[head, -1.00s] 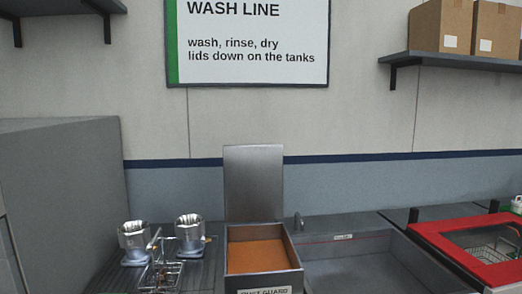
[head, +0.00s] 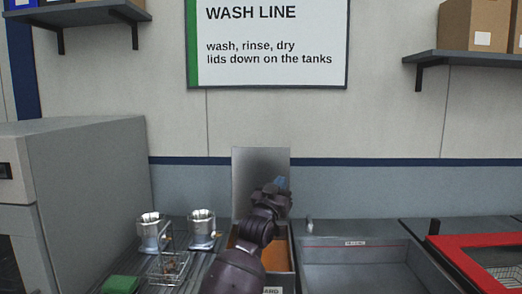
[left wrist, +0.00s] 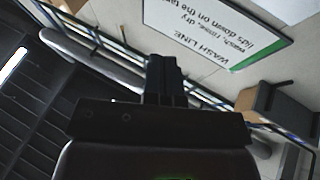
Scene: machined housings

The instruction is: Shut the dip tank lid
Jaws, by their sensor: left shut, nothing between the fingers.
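The dip tank lid (head: 250,165) is a grey metal plate standing upright, open, at the back of the dip tank (head: 283,283). Orange liquid (head: 278,255) shows in the tank, partly hidden by my left arm. My left gripper (head: 281,183) is over the tank, in front of the lid's right side in the head view. Its fingers are shut and empty, and they also show together in the left wrist view (left wrist: 165,75). I cannot tell whether they touch the lid. My right gripper is not in view.
Two metal housings (head: 202,229) and a wire basket (head: 170,266) stand left of the tank, with a green object (head: 121,284) in front. An empty grey sink (head: 360,272) lies to the right, then a red-framed lid (head: 455,262). A grey cabinet (head: 95,180) stands at left.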

